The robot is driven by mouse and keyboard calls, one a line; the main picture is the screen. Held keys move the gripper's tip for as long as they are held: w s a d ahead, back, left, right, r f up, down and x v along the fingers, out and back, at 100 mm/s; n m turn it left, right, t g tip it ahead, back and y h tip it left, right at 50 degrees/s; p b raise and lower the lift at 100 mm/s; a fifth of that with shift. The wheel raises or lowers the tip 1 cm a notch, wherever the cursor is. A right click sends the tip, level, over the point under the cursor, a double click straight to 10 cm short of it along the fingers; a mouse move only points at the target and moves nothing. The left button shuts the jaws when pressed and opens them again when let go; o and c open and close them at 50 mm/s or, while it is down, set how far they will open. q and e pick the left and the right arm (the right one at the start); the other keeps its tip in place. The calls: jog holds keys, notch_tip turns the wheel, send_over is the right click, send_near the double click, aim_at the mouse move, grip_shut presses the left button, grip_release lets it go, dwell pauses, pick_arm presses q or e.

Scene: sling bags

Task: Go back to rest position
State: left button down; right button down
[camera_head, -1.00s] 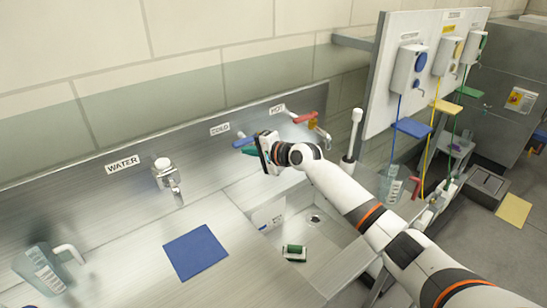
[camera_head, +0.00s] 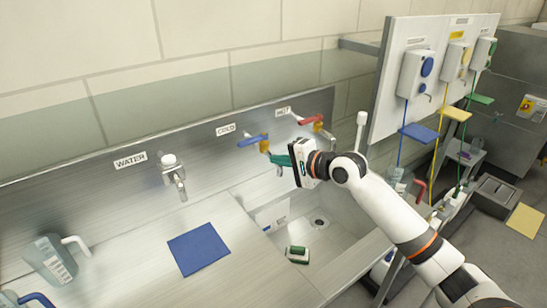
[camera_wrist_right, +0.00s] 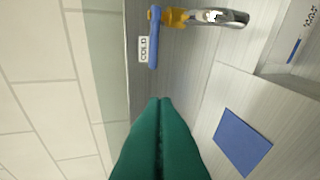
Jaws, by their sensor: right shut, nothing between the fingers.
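My right gripper (camera_head: 280,160) is shut and empty, its green fingers held together in the air above the sink, in front of the steel back panel. In the right wrist view the closed green fingers (camera_wrist_right: 160,140) point toward the blue-handled COLD tap (camera_wrist_right: 154,38), apart from it. In the head view the COLD tap's blue handle (camera_head: 252,140) is left of and above the fingertips. The red-handled tap (camera_head: 311,120) is above the gripper. My left gripper is not in view.
The sink (camera_head: 335,240) holds a green and white object (camera_head: 298,254). A blue mat (camera_head: 198,248) lies on the steel counter, with a clear jug (camera_head: 50,260) at left. A white upright post (camera_head: 361,130) and a dispenser board (camera_head: 385,100) stand at right.

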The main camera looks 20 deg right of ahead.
jog(key=s+a+f+n+g+h, duration=0.1)
jog(key=s+a+f+n+g, duration=0.1)
jog(key=s+f, duration=0.5)
jog(key=s+a+f+n+g+h, duration=0.1)
jog(key=s+a+f+n, duration=0.3)
jog(key=s, duration=0.4)
jog(key=s+a+f+n+g+h, duration=0.1)
jog(key=s+a+f+n+g, duration=0.2)
jog(key=s+f, duration=0.4)
jog(key=shift+s+a+f+n, duration=0.15)
jog(key=shift+f+n, duration=0.25)
jog(key=shift+f, duration=0.25)
jog(key=shift+s+a+f+n, duration=0.1)
jog(key=shift+f+n, duration=0.3)
jog(key=shift+f, duration=0.25)
jog(key=s+d+f+n+g+h, duration=0.1)
jog(key=s+f+n+g+h, duration=0.1)
jog(key=s, duration=0.6)
jog(key=s+d+f+n+g+h, duration=0.1)
jog(key=s+d+n+g, duration=0.1)
jog(key=s, duration=0.5)
notch_tip(320, 180, down, 27)
jog(key=s+g+b, duration=0.1)
jog(key=b, duration=0.1)
jog(key=s+d+f+g, duration=0.1)
jog(key=s+d+f, duration=0.1)
jog(key=s+f, duration=1.4)
jog(key=shift+s+d+f+b, duration=0.2)
jog(key=shift+s+f+b, duration=0.2)
jog(key=shift+f, duration=0.35)
